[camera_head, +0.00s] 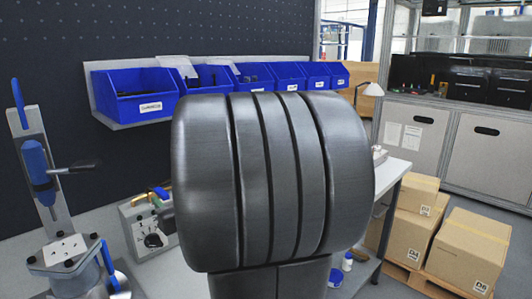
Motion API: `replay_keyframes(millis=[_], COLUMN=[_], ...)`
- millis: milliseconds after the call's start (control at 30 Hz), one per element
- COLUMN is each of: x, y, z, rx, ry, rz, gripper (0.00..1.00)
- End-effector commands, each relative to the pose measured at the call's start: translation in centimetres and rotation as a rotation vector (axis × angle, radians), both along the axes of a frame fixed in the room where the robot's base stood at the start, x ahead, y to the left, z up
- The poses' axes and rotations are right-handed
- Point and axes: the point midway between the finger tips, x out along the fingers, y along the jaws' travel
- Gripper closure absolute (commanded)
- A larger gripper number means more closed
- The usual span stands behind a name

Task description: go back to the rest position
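My gripper is not in view. A large dark grey ribbed part of my own arm fills the middle of the head view, close to the camera. It hides much of the workbench behind it. No machined housing can be made out with certainty.
A press with a blue handle (38,165) stands at the left on the bench. A grey control box (148,228) sits beside it. Blue bins (135,95) line a shelf along the dark perforated wall. Cardboard boxes (470,250) stand on a pallet at the right, before grey cabinets (490,165).

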Motion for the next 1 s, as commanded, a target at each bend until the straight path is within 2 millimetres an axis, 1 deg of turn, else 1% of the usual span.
replay_keyframes(millis=[33,233,300,600,1000], x=[0.7,3.3,3.4,3.5,3.5], y=[0.7,3.2,3.0,2.8,2.8], z=[-0.1,-0.1,0.4,0.2,0.0], rx=[0.001,-0.001,-0.001,0.000,0.000], ry=[0.002,0.002,0.002,0.000,0.000], rz=[0.002,0.002,0.026,0.111,0.123], gripper=[0.61,0.61,0.61,0.61,0.61])
